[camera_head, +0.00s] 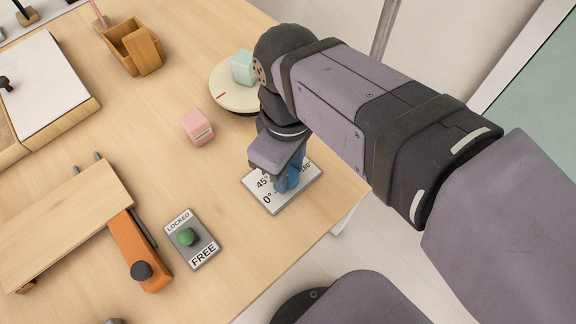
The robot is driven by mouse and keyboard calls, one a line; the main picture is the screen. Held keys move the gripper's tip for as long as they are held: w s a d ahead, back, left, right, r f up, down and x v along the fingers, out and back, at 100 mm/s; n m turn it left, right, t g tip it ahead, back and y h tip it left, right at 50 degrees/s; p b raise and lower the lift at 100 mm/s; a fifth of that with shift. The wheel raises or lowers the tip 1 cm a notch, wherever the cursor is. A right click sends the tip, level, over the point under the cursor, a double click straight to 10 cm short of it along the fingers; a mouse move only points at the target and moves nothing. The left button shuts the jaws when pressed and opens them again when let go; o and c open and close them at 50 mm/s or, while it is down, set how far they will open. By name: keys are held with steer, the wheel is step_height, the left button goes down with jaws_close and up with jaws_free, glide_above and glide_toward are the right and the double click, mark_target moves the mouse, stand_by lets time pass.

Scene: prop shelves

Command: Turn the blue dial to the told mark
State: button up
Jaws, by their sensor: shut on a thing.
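The blue dial (293,181) stands on a pale plate (277,203) near the table's right edge. The plate carries black marks; 0° and 45° are readable on its left side, and another mark on the far side is partly covered. My gripper (286,174) points down over the plate and is shut on the dial. The gripper hides much of the dial and the plate's middle, so I cannot tell which mark the dial points to.
A plate with a green knob (187,237), lettered LOCKED and FREE, lies to the left. A pink cube (198,127) and a round cream disc (227,96) bearing a mint cube (244,67) are behind. An orange slider (138,250) is further left. Bare table lies between them.

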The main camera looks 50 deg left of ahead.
steer(key=shift+r+m+p, duration=0.1)
steer(key=shift+m+p, duration=0.3)
steer(key=m+p, duration=0.3)
steer(key=shift+r+m, duration=0.15)
steer(key=shift+m, duration=0.15)
steer(key=m+p, duration=0.3)
steer(key=m, duration=0.1)
steer(key=shift+m+p, duration=0.3)
steer(key=shift+p, duration=0.05)
steer(key=m+p, duration=0.3)
steer(key=m, duration=0.1)
steer(key=shift+f+m+p, duration=0.2)
steer(key=shift+m+p, duration=1)
steer(key=shift+m, duration=1.2)
steer(key=o, duration=1)
steer(key=shift+o, duration=0.2)
